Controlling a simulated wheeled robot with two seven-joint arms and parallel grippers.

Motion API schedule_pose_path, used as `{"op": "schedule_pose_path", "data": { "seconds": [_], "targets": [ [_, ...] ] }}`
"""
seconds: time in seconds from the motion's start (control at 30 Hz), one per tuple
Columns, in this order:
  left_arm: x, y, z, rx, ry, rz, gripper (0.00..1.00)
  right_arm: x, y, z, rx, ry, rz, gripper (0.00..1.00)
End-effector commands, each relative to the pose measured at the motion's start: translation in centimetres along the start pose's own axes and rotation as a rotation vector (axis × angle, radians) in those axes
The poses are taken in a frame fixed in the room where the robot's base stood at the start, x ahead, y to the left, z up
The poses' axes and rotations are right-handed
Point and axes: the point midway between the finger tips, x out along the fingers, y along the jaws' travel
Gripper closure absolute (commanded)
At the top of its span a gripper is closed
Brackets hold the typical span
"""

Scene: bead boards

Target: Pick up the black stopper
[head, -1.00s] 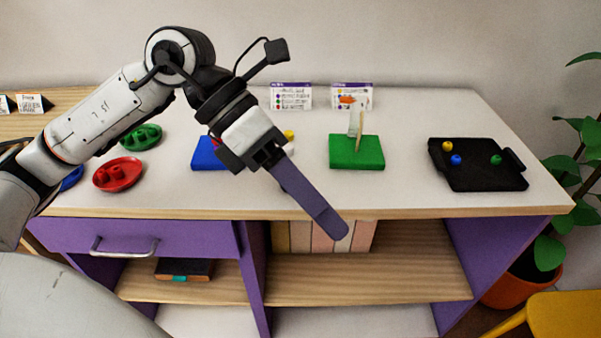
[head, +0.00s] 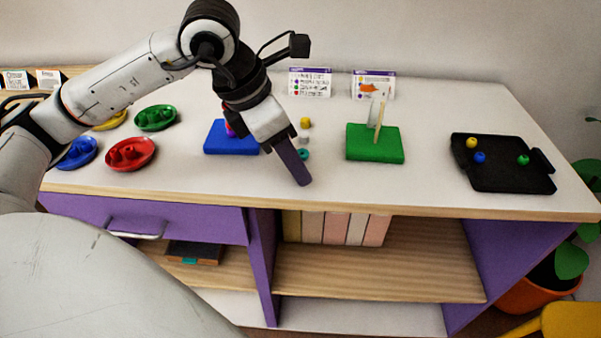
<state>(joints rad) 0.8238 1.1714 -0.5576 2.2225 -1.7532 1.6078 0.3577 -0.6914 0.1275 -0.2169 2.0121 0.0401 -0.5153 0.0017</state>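I cannot make out a black stopper in the head view; it may be hidden behind my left gripper or too small to tell. My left gripper (head: 303,182) comes in from the left with its long purple finger part pointing down over the front middle of the table. I see it side-on, so the gap between its fingers does not show. A teal bead (head: 303,154), a grey-white bead (head: 304,138) and a yellow bead (head: 305,122) stand in a line just behind and beside it. My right gripper is not in view.
A blue board (head: 222,140) lies left of the gripper, a green board (head: 375,150) with upright pegs right of it. A black tray (head: 505,180) with beads is at the right. Red (head: 118,163), green (head: 155,117), blue and yellow dishes are at the left.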

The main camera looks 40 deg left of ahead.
Motion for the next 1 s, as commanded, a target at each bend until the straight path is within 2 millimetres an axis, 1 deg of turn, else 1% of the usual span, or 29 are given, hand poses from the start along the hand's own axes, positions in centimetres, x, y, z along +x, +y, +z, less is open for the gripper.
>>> {"op": "schedule_pose_path", "data": {
  "seconds": [0.03,0.13,0.37,0.4,0.47,0.5,0.63,0.9,1.0],
  "targets": [
    [0.78,-0.06,-0.10,0.000,0.002,-0.002,0.58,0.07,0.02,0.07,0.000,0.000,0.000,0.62],
    [1.55,-0.03,-0.10,0.000,0.001,0.000,0.58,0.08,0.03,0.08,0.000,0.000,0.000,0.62],
    [1.71,-0.03,-0.05,0.001,-0.001,0.000,0.58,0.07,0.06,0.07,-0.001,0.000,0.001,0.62],
    [1.70,-0.03,-0.05,0.001,-0.001,0.000,0.61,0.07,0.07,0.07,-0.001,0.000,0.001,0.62],
    [1.69,-0.03,-0.05,0.001,-0.001,0.000,0.71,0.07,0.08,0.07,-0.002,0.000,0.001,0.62],
    [1.69,-0.03,-0.05,0.001,-0.001,0.000,0.78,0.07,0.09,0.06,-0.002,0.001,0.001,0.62],
    [1.68,-0.03,-0.06,0.001,-0.001,0.000,1.00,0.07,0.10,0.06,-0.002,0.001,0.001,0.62],
    [1.66,-0.02,-0.05,0.001,-0.001,0.000,1.00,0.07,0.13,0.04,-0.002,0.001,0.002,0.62],
    [1.29,-0.01,0.14,0.001,-0.002,0.001,1.00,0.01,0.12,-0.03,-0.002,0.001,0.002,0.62]
  ]
}}
